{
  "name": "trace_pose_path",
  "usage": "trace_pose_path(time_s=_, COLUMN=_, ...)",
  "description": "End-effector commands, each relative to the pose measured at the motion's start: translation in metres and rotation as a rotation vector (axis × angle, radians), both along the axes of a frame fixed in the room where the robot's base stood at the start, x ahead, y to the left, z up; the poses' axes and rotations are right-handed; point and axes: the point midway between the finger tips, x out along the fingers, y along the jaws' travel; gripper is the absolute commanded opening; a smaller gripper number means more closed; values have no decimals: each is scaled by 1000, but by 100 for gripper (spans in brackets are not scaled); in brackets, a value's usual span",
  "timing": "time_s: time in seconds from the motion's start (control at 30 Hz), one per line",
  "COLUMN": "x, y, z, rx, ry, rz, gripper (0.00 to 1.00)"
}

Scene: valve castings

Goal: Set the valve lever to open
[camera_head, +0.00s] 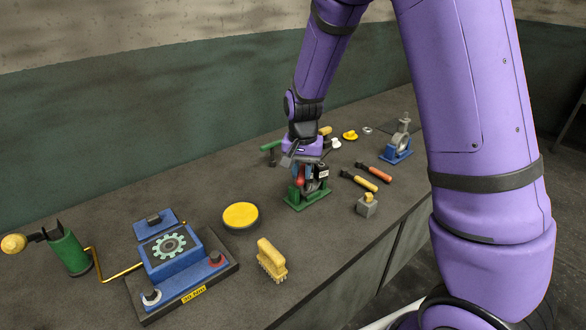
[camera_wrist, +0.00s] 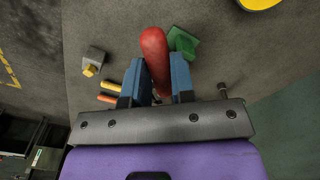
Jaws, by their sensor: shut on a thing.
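The valve stands on the bench with a green base (camera_head: 306,198); its lever has a red grip (camera_head: 300,173). In the wrist view the red lever (camera_wrist: 154,45) runs between my blue fingers, with part of the green base (camera_wrist: 183,42) behind it. My gripper (camera_head: 308,172) is over the valve, pointing down, and is shut on the red lever; the wrist view also shows my gripper (camera_wrist: 158,78) around it. The fingers and wrist hide much of the valve body. I cannot read any open or shut marking.
Two handled tools (camera_head: 358,181), a grey block with a yellow knob (camera_head: 366,209) and a blue-based fixture (camera_head: 396,154) lie to the right. A yellow disc (camera_head: 240,215), a brush (camera_head: 271,260) and a blue gear box (camera_head: 165,260) lie to the left.

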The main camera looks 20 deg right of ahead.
Motion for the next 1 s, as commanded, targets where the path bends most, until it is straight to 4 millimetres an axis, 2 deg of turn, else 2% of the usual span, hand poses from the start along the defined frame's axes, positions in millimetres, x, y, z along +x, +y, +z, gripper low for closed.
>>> trace_pose_path(time_s=0.43, x=-21, y=-59, z=0, rx=0, ry=-1, rz=416, gripper=0)
trace_pose_path(time_s=0.7, x=-22, y=-92, z=0, rx=0, ry=-1, rz=649, gripper=0)
trace_pose_path(time_s=1.0, x=-18, y=-116, z=0, rx=0, ry=0, rz=825, gripper=0)
